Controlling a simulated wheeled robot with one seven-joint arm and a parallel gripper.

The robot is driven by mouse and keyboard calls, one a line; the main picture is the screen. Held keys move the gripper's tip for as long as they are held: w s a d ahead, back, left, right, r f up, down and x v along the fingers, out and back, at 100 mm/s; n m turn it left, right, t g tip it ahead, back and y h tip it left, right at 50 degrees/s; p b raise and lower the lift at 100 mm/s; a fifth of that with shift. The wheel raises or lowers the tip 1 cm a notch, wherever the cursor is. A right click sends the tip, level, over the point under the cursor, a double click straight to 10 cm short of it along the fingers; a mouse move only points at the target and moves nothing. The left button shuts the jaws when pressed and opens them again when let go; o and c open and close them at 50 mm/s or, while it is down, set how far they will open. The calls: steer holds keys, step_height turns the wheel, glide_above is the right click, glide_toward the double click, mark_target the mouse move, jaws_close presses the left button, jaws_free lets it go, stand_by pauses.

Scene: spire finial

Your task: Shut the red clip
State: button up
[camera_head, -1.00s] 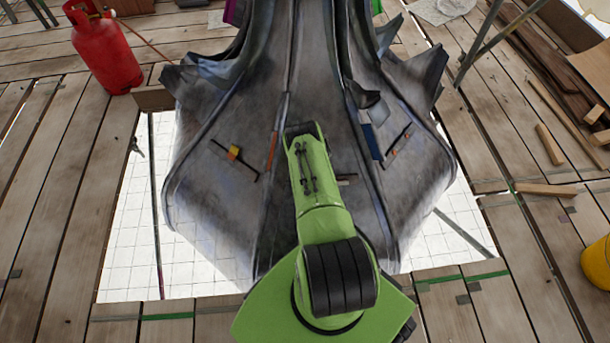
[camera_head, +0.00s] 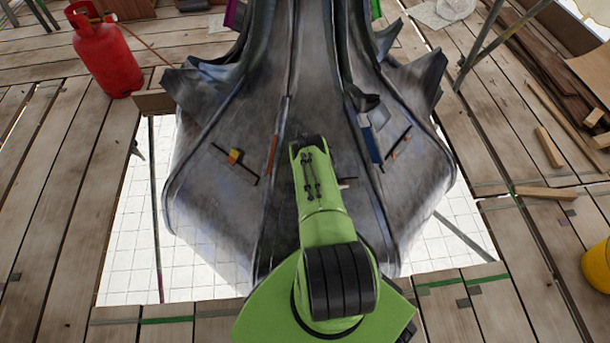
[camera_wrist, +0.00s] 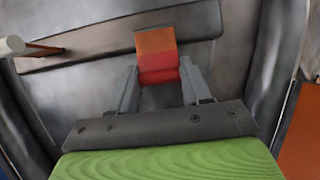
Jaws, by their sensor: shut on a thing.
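The red clip (camera_wrist: 158,69) shows in the wrist view as a block with a red lower part and an orange upper part. It lies across a flat grey-brown bar (camera_wrist: 95,48) on the dark metal surface. My gripper (camera_wrist: 159,80) has its two grey fingers on either side of the red part, shut on it. In the head view my green arm hides the gripper and the red clip.
The dark metal spire (camera_head: 210,185) fills the middle. In the wrist view a pale-ended rod (camera_wrist: 14,45) is at upper left. A red gas bottle (camera_head: 104,55) stands back left.

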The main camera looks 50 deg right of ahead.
steer(key=shift+w+d+f+g, duration=0.1)
steer(key=shift+w+f+g, duration=0.05)
steer(key=shift+g, duration=0.15)
steer(key=shift+y, duration=0.3)
steer(key=o, duration=1.1)
steer(key=shift+c, duration=0.2)
step_height(320, 180, up, 16)
steer(key=s+a+p, duration=0.1)
steer(key=s+p, duration=0.1)
steer(key=p, duration=0.7)
steer(key=shift+a+f, duration=0.15)
steer(key=shift+a, duration=0.15)
